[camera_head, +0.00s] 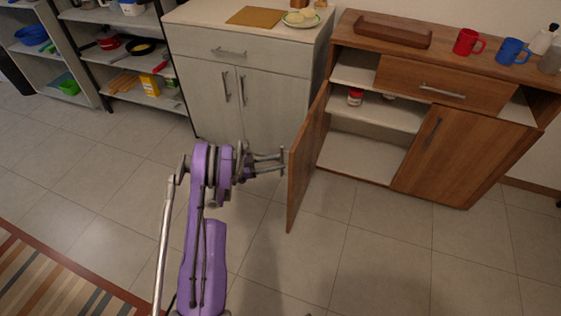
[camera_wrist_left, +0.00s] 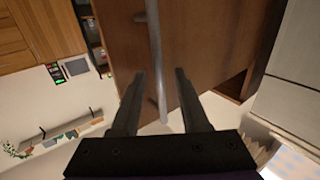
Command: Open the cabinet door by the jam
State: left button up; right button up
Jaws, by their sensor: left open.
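The brown cabinet (camera_head: 455,150) stands at the right with its left door (camera_head: 307,160) swung wide open, edge toward the floor in front. A small red-and-white jar, likely the jam (camera_head: 355,97), sits on the shelf behind that door. My left gripper (camera_head: 282,161) is open at the outer face of the door. In the left wrist view the metal door handle (camera_wrist_left: 154,45) runs between the two spread fingers (camera_wrist_left: 160,76); whether they touch it I cannot tell. The right cabinet door (camera_head: 462,158) is shut. My right gripper is not in view.
A pale cabinet (camera_head: 245,110) with shut doors stands left of the brown one. Red (camera_head: 467,42) and blue (camera_head: 512,51) mugs stand on the brown top. Open shelves (camera_head: 125,60) are at the far left. The tiled floor (camera_head: 400,250) in front is clear.

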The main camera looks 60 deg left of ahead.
pick_arm(q)
jog(key=p+v, duration=0.1)
jog(key=v, duration=0.8)
dwell(0.3)
